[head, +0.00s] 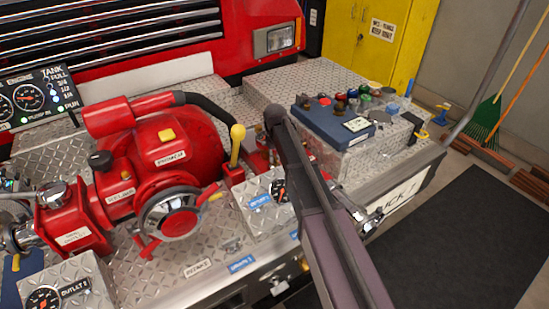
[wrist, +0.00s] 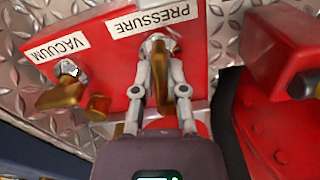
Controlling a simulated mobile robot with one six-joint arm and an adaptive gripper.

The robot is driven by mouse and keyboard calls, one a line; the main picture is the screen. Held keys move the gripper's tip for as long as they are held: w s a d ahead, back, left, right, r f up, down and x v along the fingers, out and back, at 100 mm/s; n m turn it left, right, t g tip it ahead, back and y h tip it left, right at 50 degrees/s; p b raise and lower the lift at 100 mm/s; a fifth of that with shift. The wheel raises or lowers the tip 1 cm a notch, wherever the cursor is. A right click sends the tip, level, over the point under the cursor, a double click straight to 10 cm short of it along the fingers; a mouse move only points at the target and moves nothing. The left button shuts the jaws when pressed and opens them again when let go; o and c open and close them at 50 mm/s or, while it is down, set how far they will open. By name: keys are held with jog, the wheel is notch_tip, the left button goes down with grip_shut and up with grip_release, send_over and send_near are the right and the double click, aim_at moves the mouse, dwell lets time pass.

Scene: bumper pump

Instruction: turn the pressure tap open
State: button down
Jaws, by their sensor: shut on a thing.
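In the wrist view, the pressure tap (wrist: 162,72) is a brass lever on a red block, just below the white PRESSURE label (wrist: 153,21). My gripper (wrist: 160,68) is shut on this lever, with one grey finger on each side of it. The fingers and wrist hide part of the lever and the block beneath. The vacuum tap (wrist: 62,94), a similar brass lever, sits to the left under its VACUUM label (wrist: 58,49), apart from my fingers. In the head view, my arm hides the gripper and the pressure tap.
A red pump (head: 165,150) with a yellow-knobbed lever (head: 237,140) stands left of my arm. A blue case (head: 335,120) and several coloured caps lie on the tread-plate box at right. In the wrist view, a red part (wrist: 280,60) stands close on the right.

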jog(key=shift+s+n, duration=0.1)
jog(key=shift+n, duration=1.1)
jog(key=c, duration=1)
grip_release()
jog(key=shift+o, duration=0.2)
jog(key=shift+m, duration=0.3)
